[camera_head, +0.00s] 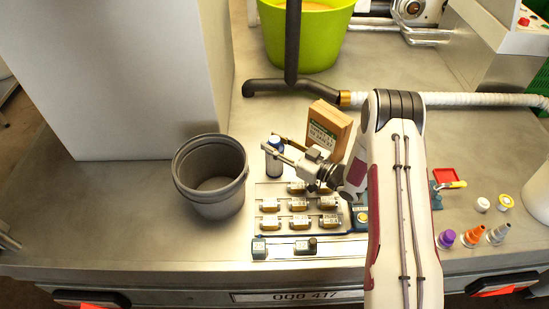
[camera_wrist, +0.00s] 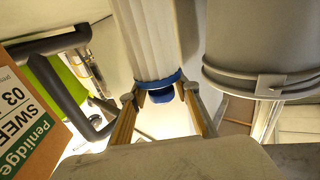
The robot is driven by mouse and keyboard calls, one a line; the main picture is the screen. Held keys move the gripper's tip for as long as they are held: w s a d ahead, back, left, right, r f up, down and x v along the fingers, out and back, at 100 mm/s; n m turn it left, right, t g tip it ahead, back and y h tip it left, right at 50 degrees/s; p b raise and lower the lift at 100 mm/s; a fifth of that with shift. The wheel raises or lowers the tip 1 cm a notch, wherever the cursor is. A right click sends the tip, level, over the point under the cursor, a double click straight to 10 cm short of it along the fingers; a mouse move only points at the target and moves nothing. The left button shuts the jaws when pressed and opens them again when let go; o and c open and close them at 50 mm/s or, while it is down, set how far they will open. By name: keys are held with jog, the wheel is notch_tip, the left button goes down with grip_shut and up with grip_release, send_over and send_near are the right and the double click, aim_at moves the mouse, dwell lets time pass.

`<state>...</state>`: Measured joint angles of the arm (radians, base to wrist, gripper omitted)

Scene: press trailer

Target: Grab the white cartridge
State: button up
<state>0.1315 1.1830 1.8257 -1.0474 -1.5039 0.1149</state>
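The white cartridge (camera_wrist: 150,40) shows large in the wrist view, a ribbed white cylinder with a blue band and a blue end. Whether the tips touch the blue band cannot be made out.
The grey bucket (camera_head: 213,206) is left of the gripper. A brown box (camera_head: 329,130) stands behind it. A tray (camera_head: 262,222) with several brass pieces lies in front. Several coloured nozzles (camera_head: 473,237) stand at the right. A dark pipe (camera_head: 293,45) rises behind.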

grip_shut()
jog(key=shift+r, duration=0.1)
jog(key=shift+r, duration=4.9)
